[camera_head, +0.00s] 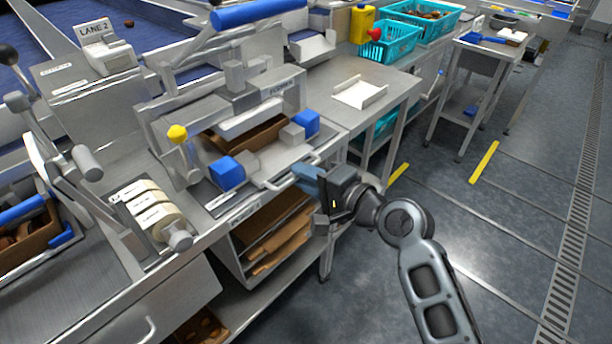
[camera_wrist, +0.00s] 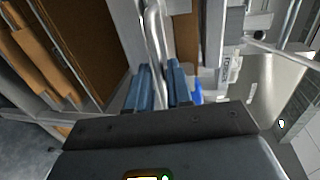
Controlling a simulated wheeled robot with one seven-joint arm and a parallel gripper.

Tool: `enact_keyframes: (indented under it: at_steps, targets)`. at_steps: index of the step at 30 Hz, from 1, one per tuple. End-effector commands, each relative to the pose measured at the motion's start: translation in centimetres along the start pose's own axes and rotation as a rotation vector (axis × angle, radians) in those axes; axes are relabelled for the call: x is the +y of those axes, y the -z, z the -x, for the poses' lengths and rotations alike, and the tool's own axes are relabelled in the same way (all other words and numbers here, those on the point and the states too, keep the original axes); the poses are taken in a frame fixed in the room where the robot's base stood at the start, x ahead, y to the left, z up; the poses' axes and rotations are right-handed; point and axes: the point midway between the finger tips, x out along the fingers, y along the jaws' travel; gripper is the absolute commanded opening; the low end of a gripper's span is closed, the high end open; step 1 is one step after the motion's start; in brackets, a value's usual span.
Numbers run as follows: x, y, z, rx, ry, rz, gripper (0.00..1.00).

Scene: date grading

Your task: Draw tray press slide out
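The tray press, labelled FORMER, stands on the steel bench with a brown board (camera_head: 262,133) in it. Its slide (camera_head: 262,162) lies low at the front, between two blue blocks, and carries a metal handle bar (camera_head: 293,172) along its front edge. My gripper (camera_head: 306,174) is at the right part of this handle, coming from the front right. In the wrist view its two blue fingers (camera_wrist: 158,72) stand apart, with the handle bar (camera_wrist: 154,35) running down between their tips. I cannot tell whether either finger touches the bar.
A yellow-knobbed lever (camera_head: 178,133) stands left of the press, with label rolls (camera_head: 152,210) further left. A shelf below holds flat brown boards (camera_head: 280,238). A white tray piece (camera_head: 360,92) lies on the bench to the right.

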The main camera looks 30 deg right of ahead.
Motion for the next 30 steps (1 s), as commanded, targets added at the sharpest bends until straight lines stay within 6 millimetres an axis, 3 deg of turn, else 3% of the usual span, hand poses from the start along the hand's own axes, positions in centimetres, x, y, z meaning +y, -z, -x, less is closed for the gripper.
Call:
enact_keyframes:
  at_steps: [6,30]
  targets:
    - [0.01,0.00,0.02,0.000,0.000,0.000,0.00]
    - [0.05,0.00,0.02,0.000,-0.001,0.000,0.00]
